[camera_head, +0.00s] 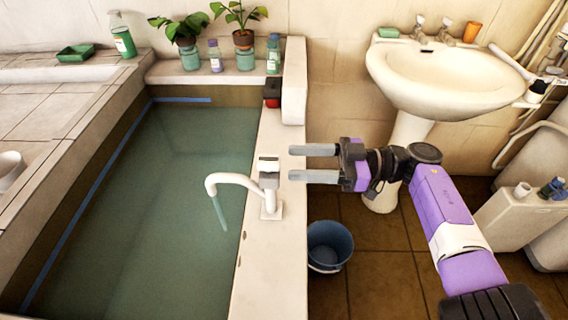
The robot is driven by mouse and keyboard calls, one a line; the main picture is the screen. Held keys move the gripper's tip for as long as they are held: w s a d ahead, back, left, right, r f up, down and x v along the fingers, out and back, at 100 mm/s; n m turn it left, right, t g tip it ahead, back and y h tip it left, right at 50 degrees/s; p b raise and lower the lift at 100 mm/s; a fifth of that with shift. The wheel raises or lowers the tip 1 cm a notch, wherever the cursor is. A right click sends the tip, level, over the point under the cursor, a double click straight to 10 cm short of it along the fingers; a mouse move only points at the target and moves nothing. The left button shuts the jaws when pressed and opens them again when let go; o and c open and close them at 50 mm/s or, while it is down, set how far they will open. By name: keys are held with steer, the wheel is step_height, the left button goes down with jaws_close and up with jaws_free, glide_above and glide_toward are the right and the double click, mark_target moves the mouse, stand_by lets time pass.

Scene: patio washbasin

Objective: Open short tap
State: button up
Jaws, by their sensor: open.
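A short white tap (268,190) with a curved spout stands on the pale ledge of the water-filled tub. Its spout reaches left over the water, and a thin bluish streak hangs below the spout's end. The tap has a block-like grey and white top. My gripper (293,163) is open and empty, just right of the tap's top. Its two grey fingers point left toward the tap, one farther back than the other. I see a gap between the fingertips and the tap; the exact height difference is unclear.
A white washbasin (450,85) with small taps (445,30) stands behind my arm. A blue bucket (329,246) sits on the brown floor below my gripper. Potted plants (243,40) and bottles (216,56) line the back shelf. A dark red object (272,92) lies on the ledge.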

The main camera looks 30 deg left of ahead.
steer(key=shift+b+v, duration=0.3)
steer(key=shift+v, duration=0.95)
